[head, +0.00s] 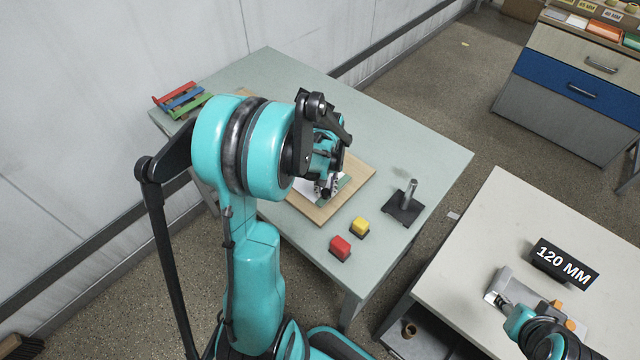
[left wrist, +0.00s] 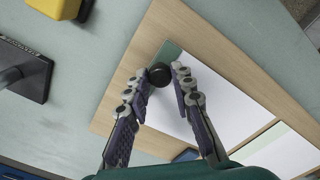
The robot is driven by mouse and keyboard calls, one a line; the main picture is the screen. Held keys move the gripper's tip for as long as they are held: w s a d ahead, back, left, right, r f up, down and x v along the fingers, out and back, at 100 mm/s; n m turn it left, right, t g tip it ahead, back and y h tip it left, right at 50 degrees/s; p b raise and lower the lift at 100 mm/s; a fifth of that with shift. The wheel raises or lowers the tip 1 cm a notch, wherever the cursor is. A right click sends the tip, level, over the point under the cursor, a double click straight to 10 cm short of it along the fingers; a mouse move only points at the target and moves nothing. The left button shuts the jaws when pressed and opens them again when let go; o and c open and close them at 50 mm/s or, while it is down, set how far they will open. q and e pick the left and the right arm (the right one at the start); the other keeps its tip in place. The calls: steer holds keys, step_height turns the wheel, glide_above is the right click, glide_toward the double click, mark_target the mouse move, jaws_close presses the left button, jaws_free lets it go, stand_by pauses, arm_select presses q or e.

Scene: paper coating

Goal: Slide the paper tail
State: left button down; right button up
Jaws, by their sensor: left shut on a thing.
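A white paper sheet (left wrist: 228,112) lies on a wooden board (left wrist: 215,45), with a green strip (left wrist: 172,50) along one end. In the head view the board (head: 362,172) is on the grey-green table, and my left arm hides much of the paper. My left gripper (head: 326,188) is low over the board. What lies below the knob is hidden. My right gripper (head: 498,304) is at the lower right, at a grey metal piece; its jaws are too small to read.
A yellow block (head: 359,226), a red block (head: 340,247) and a black stand with a metal post (head: 404,205) sit near the board. Coloured bars (head: 182,100) lie at the far left corner. A "120 MM" sign (head: 563,262) stands on the right table (head: 520,215).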

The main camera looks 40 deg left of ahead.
arm_select(q)
steer(key=c, duration=1.3)
jaws_free()
steer(key=shift+a, duration=0.1)
step_height(320, 180, up, 12)
